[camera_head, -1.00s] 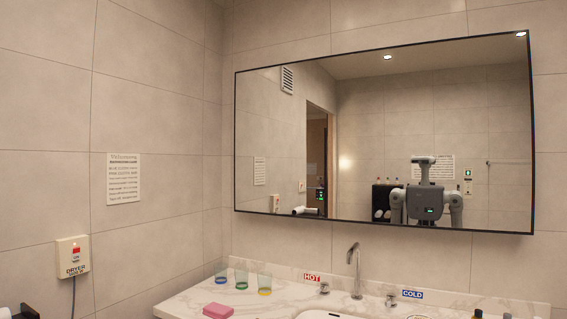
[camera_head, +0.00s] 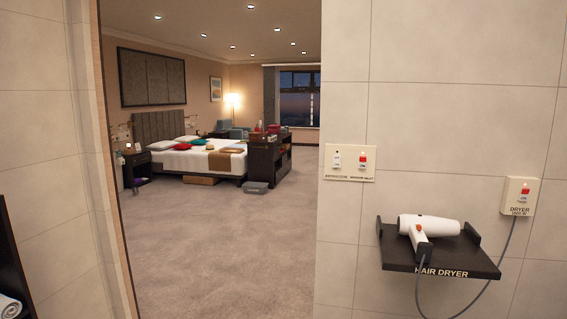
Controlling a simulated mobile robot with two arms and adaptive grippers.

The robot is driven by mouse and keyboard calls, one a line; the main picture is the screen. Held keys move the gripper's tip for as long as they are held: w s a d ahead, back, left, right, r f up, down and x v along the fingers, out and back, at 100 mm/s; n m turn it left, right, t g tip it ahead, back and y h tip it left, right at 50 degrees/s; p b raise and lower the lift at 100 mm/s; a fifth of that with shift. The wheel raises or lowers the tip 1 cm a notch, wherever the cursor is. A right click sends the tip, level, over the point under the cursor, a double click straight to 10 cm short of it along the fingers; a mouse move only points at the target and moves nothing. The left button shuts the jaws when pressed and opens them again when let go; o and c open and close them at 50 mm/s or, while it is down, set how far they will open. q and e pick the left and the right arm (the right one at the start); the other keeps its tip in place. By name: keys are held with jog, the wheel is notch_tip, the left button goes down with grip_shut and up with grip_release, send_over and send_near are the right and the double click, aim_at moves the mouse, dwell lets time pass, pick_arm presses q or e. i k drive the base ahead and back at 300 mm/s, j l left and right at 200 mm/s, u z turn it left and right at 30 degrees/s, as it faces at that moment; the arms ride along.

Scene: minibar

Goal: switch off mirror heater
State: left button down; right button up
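A cream wall plate (camera_head: 349,163) with two switches is on the tiled wall right of the doorway. Its left switch (camera_head: 337,160) is white with no red lit part. Its right switch (camera_head: 362,161) shows a red part at the top. The small labels under both are too blurred to read surely, so I cannot tell whether either is the mirror heater's. The mirror is not in this view. Neither of my grippers is in view.
A black shelf (camera_head: 440,262) marked HAIR DRYER holds a white hair dryer (camera_head: 428,229). A dryer switch box (camera_head: 517,196) with a red part and a cord is to its right. The doorway opens left onto a carpeted bedroom (camera_head: 215,235) with a bed (camera_head: 205,158); the near floor is clear.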

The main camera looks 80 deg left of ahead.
aim_at(363, 159)
jog(key=u, duration=2)
